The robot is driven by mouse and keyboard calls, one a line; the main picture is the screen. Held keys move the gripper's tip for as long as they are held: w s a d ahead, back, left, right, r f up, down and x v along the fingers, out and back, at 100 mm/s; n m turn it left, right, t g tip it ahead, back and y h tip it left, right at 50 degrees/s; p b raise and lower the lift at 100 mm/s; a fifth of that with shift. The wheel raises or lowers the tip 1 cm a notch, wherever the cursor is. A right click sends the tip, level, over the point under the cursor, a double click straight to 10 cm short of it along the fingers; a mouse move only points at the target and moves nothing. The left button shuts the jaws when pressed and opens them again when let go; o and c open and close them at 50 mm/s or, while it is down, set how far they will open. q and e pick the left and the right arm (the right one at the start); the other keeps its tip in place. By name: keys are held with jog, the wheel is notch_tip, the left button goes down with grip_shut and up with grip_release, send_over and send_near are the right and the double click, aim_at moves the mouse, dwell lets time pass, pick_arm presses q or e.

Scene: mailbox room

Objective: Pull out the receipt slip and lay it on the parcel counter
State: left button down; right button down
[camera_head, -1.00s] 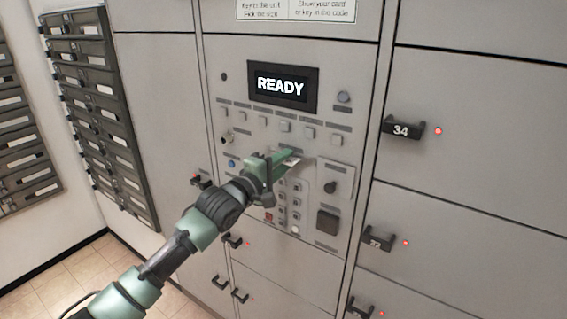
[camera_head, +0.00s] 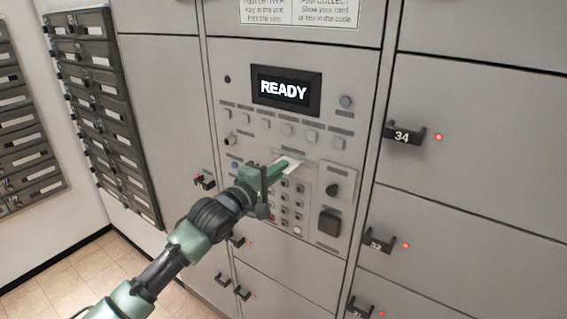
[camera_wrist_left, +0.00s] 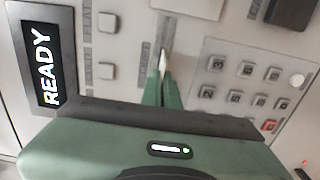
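My left gripper (camera_head: 281,168) is in front of the locker control panel, its green fingers pointing at the panel. The receipt slip (camera_head: 293,165) is a small white strip at the fingertips, just below the row of square buttons. In the left wrist view the fingers (camera_wrist_left: 163,88) are close together, with the slip (camera_wrist_left: 162,62) seen nearly edge-on between their tips. The slip reaches toward a dark slot in the panel; I cannot tell whether its far end is still inside. The parcel counter and my right gripper are not in view.
Locker doors with protruding handles, such as 34 (camera_head: 403,133), stand to the right. Dark mailboxes (camera_head: 105,115) line the left wall.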

pick_arm(q)
jog(key=p+v, duration=0.3)
jog(key=v, duration=0.3)
dwell(0.6)
